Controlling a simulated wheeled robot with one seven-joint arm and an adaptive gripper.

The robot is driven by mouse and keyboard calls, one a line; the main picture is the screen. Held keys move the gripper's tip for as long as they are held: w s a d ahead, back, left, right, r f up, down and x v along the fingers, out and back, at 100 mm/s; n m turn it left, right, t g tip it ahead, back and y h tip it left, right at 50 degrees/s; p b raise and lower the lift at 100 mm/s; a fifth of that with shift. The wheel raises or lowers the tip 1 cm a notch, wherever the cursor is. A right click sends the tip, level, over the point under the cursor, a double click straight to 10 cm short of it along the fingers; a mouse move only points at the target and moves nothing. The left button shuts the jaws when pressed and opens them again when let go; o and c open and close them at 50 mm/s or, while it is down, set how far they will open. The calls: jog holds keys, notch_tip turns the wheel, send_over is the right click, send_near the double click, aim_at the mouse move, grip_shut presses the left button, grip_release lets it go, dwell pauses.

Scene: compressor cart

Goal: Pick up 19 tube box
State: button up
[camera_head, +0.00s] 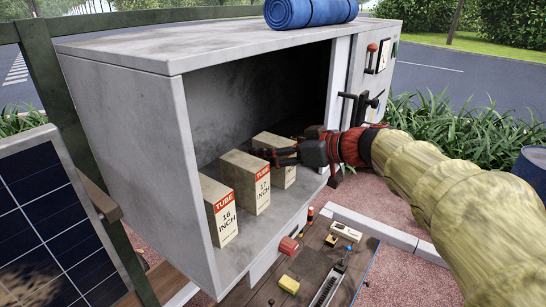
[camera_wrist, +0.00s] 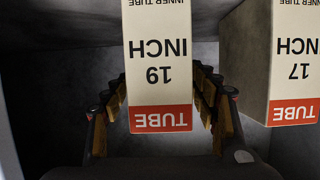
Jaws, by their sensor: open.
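The 19 inch tube box (camera_wrist: 160,70) is a cream carton with a red TUBE band, seen upside down in the wrist view. My gripper (camera_wrist: 160,100) is open, with one finger on each side of this box; whether they touch it is hard to tell. In the head view, my gripper (camera_head: 275,156) reaches into the cabinet from the right, in front of the third box (camera_head: 272,143), whose label is mostly hidden. The 17 inch box (camera_head: 246,181) stands beside it, and it also shows in the wrist view (camera_wrist: 290,65).
The 16 inch box (camera_head: 219,210) stands nearest the opening's left wall. The grey cabinet (camera_head: 125,110) has side walls and a roof around the boxes. A blue roll (camera_head: 310,11) lies on top. A lower board (camera_head: 310,262) holds small tools.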

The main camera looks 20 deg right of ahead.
jog(key=p+x, duration=0.1)
jog(key=x, duration=0.2)
jog(key=shift+w+a+f, duration=0.15)
jog(key=shift+c, duration=0.4)
jog(key=shift+c, duration=0.7)
grip_shut()
